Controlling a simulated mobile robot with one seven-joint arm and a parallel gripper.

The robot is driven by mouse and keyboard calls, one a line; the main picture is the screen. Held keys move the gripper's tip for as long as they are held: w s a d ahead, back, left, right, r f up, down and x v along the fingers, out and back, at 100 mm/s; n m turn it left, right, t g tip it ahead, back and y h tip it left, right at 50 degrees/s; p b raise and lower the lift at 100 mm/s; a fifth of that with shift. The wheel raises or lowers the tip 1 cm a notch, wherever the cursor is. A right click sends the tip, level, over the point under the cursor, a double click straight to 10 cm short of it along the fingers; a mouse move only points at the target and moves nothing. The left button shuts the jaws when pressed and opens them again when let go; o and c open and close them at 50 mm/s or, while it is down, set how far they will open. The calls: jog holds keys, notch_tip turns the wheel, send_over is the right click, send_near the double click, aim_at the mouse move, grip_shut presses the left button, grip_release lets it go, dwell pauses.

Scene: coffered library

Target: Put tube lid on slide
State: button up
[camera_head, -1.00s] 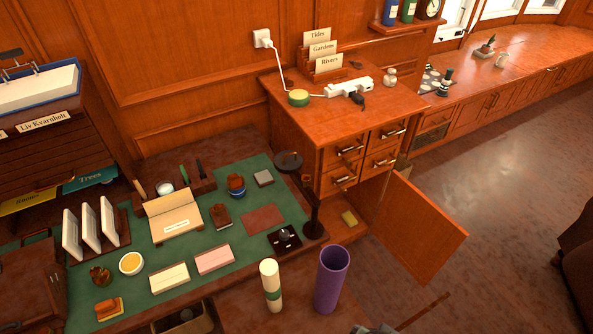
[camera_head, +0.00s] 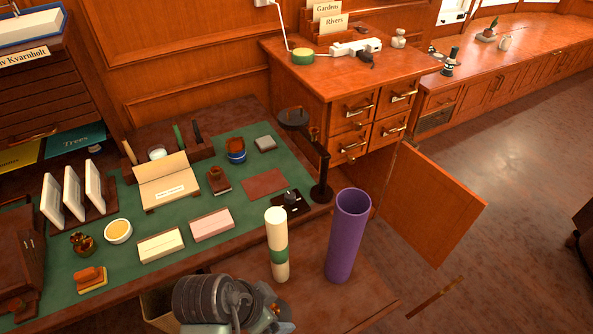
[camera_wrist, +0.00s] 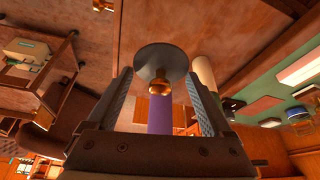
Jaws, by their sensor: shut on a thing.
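My gripper (camera_wrist: 159,75) is shut on a dark grey disc with a brass knob, which looks like the tube lid (camera_wrist: 160,57); its fingers stand on either side. The lid is not visible in the head view, where part of my arm shows at the bottom. A tall purple tube (camera_head: 347,235) stands upright with an open top; a purple shape (camera_wrist: 160,113) shows behind the knob in the wrist view. A cream tube with a green band (camera_head: 277,243) stands to its left. Both stand on a brown wooden surface (camera_head: 312,290), possibly the slide; I cannot be sure.
A green-topped desk (camera_head: 100,220) holds card boxes, upright frames, a yellow-filled dish (camera_head: 118,231) and a dark lamp-like stand (camera_head: 318,160). A cabinet door (camera_head: 432,205) hangs open at the right. Bare wood shows around the tubes; open floor lies at the right.

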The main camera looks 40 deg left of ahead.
jog(key=shift+s+a+f, duration=0.25)
jog(key=shift+a+f, duration=0.05)
jog(key=shift+f, duration=0.1)
jog(key=f, duration=0.2)
jog(key=f+b, duration=0.1)
jog(key=f, duration=0.2)
jog(key=shift+s+a+f, duration=0.1)
jog(key=shift+s, duration=0.1)
jog(key=shift+f+b, duration=0.35)
jog(key=shift+f, duration=1.95)
jog(key=shift+f, duration=0.1)
jog(key=o, duration=1.1)
jog(key=p+v, duration=0.2)
jog(key=v, duration=1)
jog(key=shift+a, duration=0.1)
